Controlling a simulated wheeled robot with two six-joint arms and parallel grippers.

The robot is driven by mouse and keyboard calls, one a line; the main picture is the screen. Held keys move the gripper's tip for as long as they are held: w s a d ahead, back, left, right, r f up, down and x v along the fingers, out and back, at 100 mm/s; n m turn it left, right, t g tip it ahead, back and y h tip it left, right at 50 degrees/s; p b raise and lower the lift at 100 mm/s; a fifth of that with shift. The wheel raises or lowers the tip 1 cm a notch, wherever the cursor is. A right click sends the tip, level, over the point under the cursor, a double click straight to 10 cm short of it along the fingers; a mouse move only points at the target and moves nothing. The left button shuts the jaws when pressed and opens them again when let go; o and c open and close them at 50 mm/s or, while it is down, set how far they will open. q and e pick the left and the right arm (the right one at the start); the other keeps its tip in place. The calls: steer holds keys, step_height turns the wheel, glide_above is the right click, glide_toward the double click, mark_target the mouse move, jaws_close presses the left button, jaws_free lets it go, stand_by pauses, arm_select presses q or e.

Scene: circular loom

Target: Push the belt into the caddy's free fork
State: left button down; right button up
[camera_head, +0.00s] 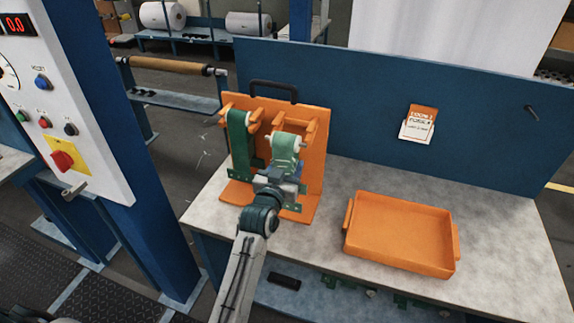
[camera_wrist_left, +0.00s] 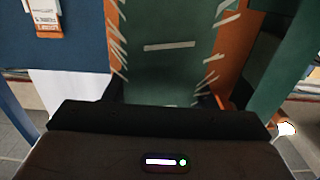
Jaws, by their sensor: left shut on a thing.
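The orange caddy (camera_head: 314,165) stands upright on the table's left part, with a black handle on top. A dark green belt (camera_head: 238,135) hangs in its left fork. A lighter green belt (camera_head: 285,146) with a white roller end on each side is at the right fork (camera_head: 312,127). My left gripper (camera_head: 284,176) is shut on this lighter belt's lower part, in front of the caddy. In the left wrist view the held belt (camera_wrist_left: 165,50) fills the middle, with white stitch-like marks; the other belt (camera_wrist_left: 283,70) is at right. The fingertips are hidden, and I cannot tell how deeply the rollers sit.
An empty orange tray (camera_head: 400,232) lies on the grey table (camera_head: 492,240) right of the caddy. A blue panel (camera_head: 350,80) with a small card (camera_head: 418,122) stands behind. A control cabinet (camera_head: 75,90) is at left. The table's right side is clear.

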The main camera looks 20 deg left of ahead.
arm_select(q)
steer(key=shift+w, duration=0.15)
steer(key=shift+w, duration=0.8)
steer(key=shift+w, duration=0.1)
steer(key=shift+w, duration=0.1)
stand_by(0.3)
steer(key=shift+w+d+b, duration=0.1)
steer(key=shift+w+b, duration=0.25)
steer(key=shift+w, duration=1.45)
steer(key=c, duration=0.5)
jaws_free()
steer(key=shift+s, duration=0.1)
